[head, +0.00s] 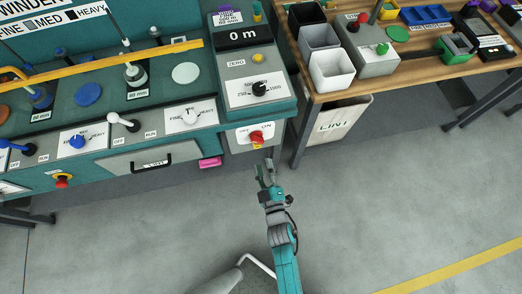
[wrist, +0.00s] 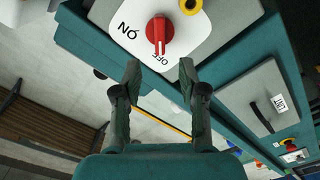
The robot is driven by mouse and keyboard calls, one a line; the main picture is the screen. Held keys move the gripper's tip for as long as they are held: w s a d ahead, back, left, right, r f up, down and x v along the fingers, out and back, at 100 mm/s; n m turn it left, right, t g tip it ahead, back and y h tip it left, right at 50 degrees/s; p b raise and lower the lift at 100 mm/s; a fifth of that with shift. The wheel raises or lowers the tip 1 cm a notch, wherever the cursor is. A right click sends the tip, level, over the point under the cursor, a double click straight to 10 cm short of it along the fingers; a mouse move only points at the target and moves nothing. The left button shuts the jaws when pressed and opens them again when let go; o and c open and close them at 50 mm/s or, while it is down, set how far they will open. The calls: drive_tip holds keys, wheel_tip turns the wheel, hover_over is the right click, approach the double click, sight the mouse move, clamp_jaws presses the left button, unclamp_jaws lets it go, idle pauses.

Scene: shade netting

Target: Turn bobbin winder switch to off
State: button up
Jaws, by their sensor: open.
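The red switch knob (head: 257,137) sits on a pale plate low on the right end of the teal winder, with OFF and ON lettering above it. In the wrist view the red knob (wrist: 160,32) is upright between the fingers, just beyond their tips. A white mark on the knob's lower end points down toward the OFF lettering; ON is to its left. My gripper (head: 266,173) is below and slightly right of the switch in the head view. My gripper (wrist: 160,72) is open and empty, its two fingertips apart and not touching the knob.
A yellow round part (wrist: 190,6) is near the knob. A drawer (head: 150,160) with a black handle and a pink block (head: 210,162) are left of the switch. A wooden table (head: 300,125) with a LINT bin (head: 338,118) stands at right. The floor (head: 400,210) is clear.

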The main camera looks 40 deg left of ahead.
drive_tip(key=shift+v, duration=1.25)
drive_tip(key=s+d+r+m+t+h, duration=0.1)
drive_tip(key=s+d+r+m+h, duration=0.15)
drive_tip(key=d, duration=0.55)
drive_tip(key=s+d+r+m+t+h, duration=0.15)
drive_tip(key=s+d+m, duration=0.25)
drive_tip(key=d, duration=0.4)
drive_tip(key=s+d+r+m+t+h, duration=0.1)
drive_tip(key=s+d+m+h, duration=0.2)
drive_tip(key=d, duration=0.5)
drive_tip(key=s+d+r+m+h, duration=0.3)
drive_tip(key=s+d+r+m, duration=0.1)
drive_tip(key=r, duration=0.4)
drive_tip(key=s+d+r+m+h, duration=0.3)
drive_tip(key=s+d+r+m, duration=0.2)
drive_tip(key=s+d+r, duration=0.2)
drive_tip(key=shift+s+r+h, duration=0.4)
drive_tip(key=shift+s+r, duration=0.1)
drive_tip(key=shift+s, duration=0.25)
drive_tip(key=shift+m, duration=0.25)
